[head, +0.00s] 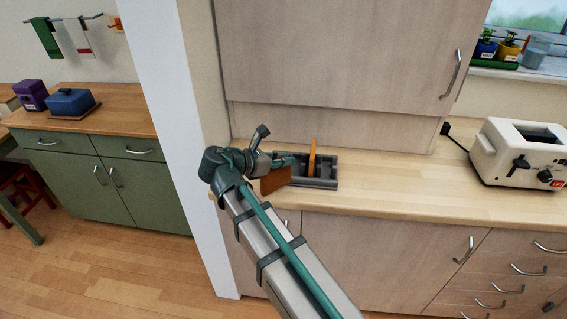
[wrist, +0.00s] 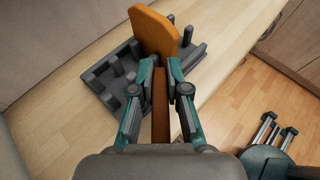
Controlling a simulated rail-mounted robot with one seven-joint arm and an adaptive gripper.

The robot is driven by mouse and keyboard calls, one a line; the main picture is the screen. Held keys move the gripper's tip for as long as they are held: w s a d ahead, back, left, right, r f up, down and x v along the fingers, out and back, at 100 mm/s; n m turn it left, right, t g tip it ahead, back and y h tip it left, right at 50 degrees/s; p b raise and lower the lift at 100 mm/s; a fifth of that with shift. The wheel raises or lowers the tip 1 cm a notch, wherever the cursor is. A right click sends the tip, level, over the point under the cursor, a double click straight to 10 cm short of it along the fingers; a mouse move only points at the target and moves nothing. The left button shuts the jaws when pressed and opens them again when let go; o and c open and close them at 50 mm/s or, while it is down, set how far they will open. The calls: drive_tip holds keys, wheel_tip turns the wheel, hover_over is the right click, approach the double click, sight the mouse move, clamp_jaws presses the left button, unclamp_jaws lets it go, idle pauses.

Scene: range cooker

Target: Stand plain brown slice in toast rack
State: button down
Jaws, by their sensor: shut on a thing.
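The brown slice (wrist: 160,112) is upright between the fingers of my gripper (wrist: 160,78), edge-on in the wrist view. In the head view the brown slice (head: 274,181) shows at the left end of the dark grey toast rack (head: 325,182), and my gripper (head: 284,163) is shut on it. The toast rack (wrist: 98,78) has several short posts and lies just beyond my fingers in the wrist view. An orange-brown slice (head: 311,156) stands upright in the rack; it also shows in the wrist view (wrist: 153,30). I cannot tell whether the held slice touches the rack.
The rack is near the front edge of the wooden counter (head: 400,180), below a wall cabinet (head: 340,60). A cream toaster (head: 510,155) stands to the right, with clear counter between. A white wall end (head: 180,130) is on the left.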

drive_tip(key=shift+f, duration=0.9)
drive_tip(key=shift+f, duration=0.25)
drive_tip(key=shift+s+f+p, duration=0.1)
drive_tip(key=shift+f+p, duration=0.15)
drive_tip(key=shift+p, duration=0.05)
drive_tip(key=c, duration=1.2)
unclamp_jaws()
drive_tip(key=shift+o, duration=0.2)
drive_tip(key=shift+r, duration=0.15)
drive_tip(key=shift+r, duration=0.25)
drive_tip(key=b+v, duration=0.2)
drive_tip(key=v, duration=1)
drive_tip(key=shift+a+r, duration=0.1)
drive_tip(key=shift+r, duration=0.05)
